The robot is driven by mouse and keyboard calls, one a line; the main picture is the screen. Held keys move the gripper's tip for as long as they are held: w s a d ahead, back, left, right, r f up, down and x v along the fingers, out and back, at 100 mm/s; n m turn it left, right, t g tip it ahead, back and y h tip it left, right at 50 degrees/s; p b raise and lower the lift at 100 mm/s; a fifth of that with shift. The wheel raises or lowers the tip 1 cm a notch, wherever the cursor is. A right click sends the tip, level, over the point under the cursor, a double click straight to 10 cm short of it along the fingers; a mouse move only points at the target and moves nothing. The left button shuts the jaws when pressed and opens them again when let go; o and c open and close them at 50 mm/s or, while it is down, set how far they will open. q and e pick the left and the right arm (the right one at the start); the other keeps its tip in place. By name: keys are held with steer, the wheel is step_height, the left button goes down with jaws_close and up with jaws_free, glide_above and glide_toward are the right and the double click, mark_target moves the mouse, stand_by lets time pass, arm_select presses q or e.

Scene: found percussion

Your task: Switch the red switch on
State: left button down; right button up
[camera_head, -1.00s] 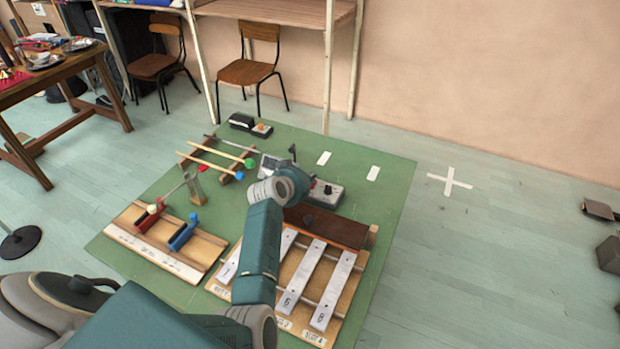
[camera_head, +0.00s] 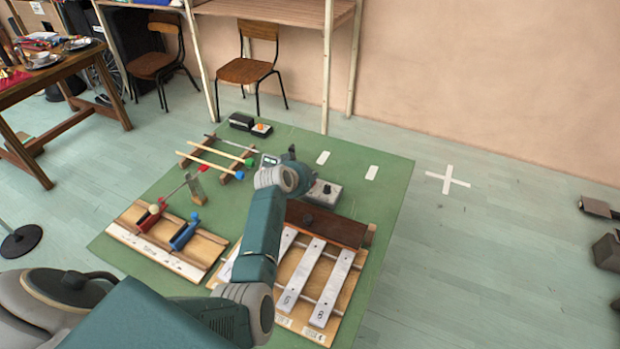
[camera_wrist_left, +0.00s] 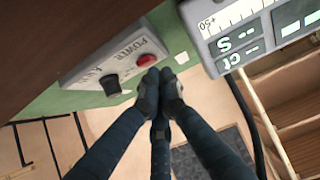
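The red switch (camera_wrist_left: 147,61) sits on a grey box (camera_wrist_left: 127,62) marked POWER, beside a black knob (camera_wrist_left: 110,85), in the left wrist view. In the head view the box (camera_head: 334,195) stands on the green mat behind the xylophone-like bars; my wrist is beside it and the red switch is not clearly visible. My left gripper (camera_wrist_left: 160,88) has its fingertips together with nothing seen between them. The tips are close to the red switch; I cannot tell whether they touch it. My right gripper is not in view.
A grey device with a display (camera_wrist_left: 245,30) is close to the right of the fingers in the wrist view. Metal bars on a wooden frame (camera_head: 298,275) and a brown block (camera_head: 345,229) lie in front of the box. Mallets on a rack (camera_head: 215,158) stand left.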

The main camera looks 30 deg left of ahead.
arm_select(q)
steer(key=shift+w+a+r, duration=0.1)
steer(key=shift+w+r, duration=0.3)
steer(key=shift+r, duration=0.4)
steer(key=shift+s, duration=0.15)
steer(key=shift+s+r, duration=0.15)
steer(key=shift+s, duration=0.05)
steer(key=s+f+v, duration=0.1)
steer(key=v, duration=0.5)
steer(key=shift+s+r, duration=0.15)
steer(key=shift+s, duration=0.15)
